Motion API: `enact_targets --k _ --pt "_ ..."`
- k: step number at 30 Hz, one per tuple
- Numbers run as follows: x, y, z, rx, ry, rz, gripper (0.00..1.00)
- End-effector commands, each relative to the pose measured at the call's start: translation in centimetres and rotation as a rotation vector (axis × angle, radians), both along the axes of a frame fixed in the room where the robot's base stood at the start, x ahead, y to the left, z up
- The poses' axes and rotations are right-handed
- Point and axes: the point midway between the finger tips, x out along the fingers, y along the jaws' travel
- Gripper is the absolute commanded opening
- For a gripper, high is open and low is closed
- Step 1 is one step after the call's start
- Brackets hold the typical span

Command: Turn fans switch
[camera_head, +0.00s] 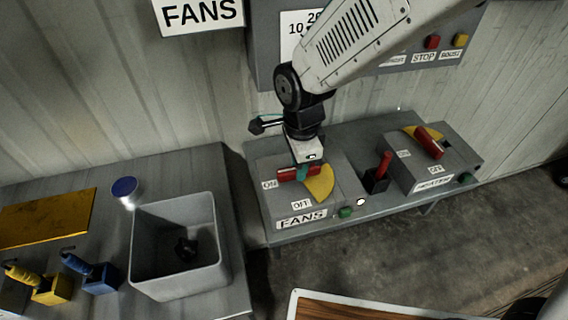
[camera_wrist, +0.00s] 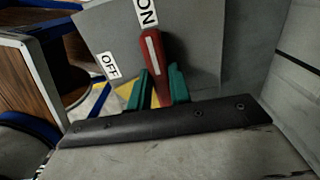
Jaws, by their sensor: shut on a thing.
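The fans switch box (camera_head: 277,202) is a grey box with a FANS label on its front and ON and OFF labels on its top. Its red handle (camera_head: 291,174) lies over a yellow disc (camera_head: 321,184) and points left toward the ON label. My gripper (camera_head: 302,172) is down on the handle from above. In the wrist view the red handle (camera_wrist: 154,62) stands between the two green fingertips of my gripper (camera_wrist: 160,86), with its end near the ON label. The fingers are shut on it. The handle's pivot is hidden behind the gripper.
A second switch box (camera_head: 425,170) with a red handle stands to the right. A small red lever (camera_head: 382,166) on a black base stands between the boxes. A grey bin (camera_head: 178,225) with a dark object inside is on the left table. A control panel hangs behind my arm.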

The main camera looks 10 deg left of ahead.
Motion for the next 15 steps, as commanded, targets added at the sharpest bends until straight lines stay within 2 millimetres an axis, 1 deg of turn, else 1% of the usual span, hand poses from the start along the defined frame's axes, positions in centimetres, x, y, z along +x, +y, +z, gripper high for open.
enact_targets --k 4,13,14,15 --pt "0.14 -0.35 0.07 0.000 0.001 -0.018 0.00" --pt "0.11 -0.39 0.05 -0.001 0.002 -0.019 0.00" --pt "0.11 -0.39 0.05 -0.001 0.002 -0.019 0.25" --pt "0.11 -0.38 0.04 -0.001 0.002 -0.019 0.37"
